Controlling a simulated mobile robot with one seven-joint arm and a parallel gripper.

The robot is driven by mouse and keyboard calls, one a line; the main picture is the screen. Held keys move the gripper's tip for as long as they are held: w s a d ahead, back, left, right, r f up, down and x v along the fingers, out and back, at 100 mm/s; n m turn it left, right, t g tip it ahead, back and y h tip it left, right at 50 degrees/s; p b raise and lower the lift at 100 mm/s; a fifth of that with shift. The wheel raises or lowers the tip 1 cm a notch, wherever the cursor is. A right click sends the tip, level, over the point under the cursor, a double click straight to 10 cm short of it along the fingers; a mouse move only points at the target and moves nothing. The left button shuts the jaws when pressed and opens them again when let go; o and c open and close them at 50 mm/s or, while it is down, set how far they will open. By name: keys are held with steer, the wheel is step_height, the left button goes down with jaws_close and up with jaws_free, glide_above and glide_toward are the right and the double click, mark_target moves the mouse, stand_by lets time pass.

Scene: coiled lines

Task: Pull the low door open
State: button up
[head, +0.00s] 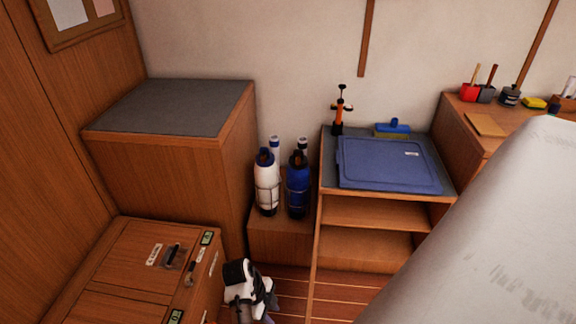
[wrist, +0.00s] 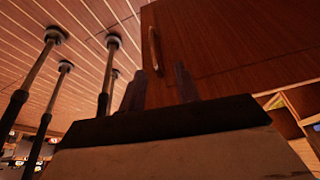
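The low door (wrist: 215,45) shows in the wrist view as a reddish-brown wooden panel filling the upper middle and right. A slim upright handle (wrist: 154,48) stands on it near its left edge. My gripper (wrist: 162,86) points at the panel, its two dark fingers apart with nothing between them. The handle appears beyond the fingers, above the left one, and neither finger visibly touches it. In the head view my white and black wrist (head: 248,287) is low at the bottom centre, right of a wooden cabinet (head: 140,260). The door's face and handle cannot be made out there.
Several dark posts with round flanges (wrist: 55,35) stand on a planked surface left of the door. In the head view, blue and white bottles (head: 298,185) stand behind my wrist. Wooden steps (head: 365,245) are to its right, with planked floor (head: 290,290) between.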

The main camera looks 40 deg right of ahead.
steer(key=shift+m+g+y, duration=0.3)
steer(key=shift+m, duration=0.1)
steer(key=x, duration=0.5)
steer(key=s+p+x, duration=0.1)
steer(key=x, duration=0.8)
steer(key=shift+s+f, duration=0.15)
steer(key=shift+s, duration=0.2)
jaws_close()
